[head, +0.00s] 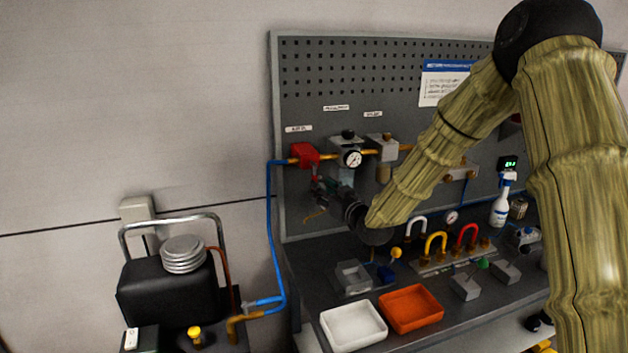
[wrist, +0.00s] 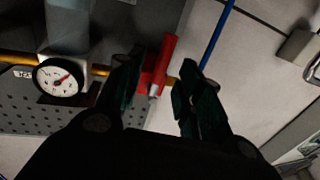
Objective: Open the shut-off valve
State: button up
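The shut-off valve (head: 303,154) is a red block at the left end of the brass pipe on the pegboard. In the wrist view its red part (wrist: 166,58) stands between my two fingertips, nearer the left one. My gripper (head: 319,184) is just below and in front of the valve in the head view. In the wrist view my gripper (wrist: 157,68) has its dark fingers spread with a gap on the right side of the red part. I cannot tell whether the left finger touches it. The valve's lever position is not clear.
A pressure gauge (head: 352,158) sits on the pipe right of the valve. A blue hose (head: 271,220) drops from the valve's left to the compressor (head: 168,290). White (head: 353,327) and orange (head: 410,308) trays and several small fittings crowd the bench below my arm.

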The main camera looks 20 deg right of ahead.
jog(key=shift+p+x, duration=0.9)
jog(key=shift+x, duration=1.7)
jog(key=shift+a+r, duration=0.1)
jog(key=shift+a, duration=0.05)
jog(key=shift+c, duration=0.2)
grip_shut()
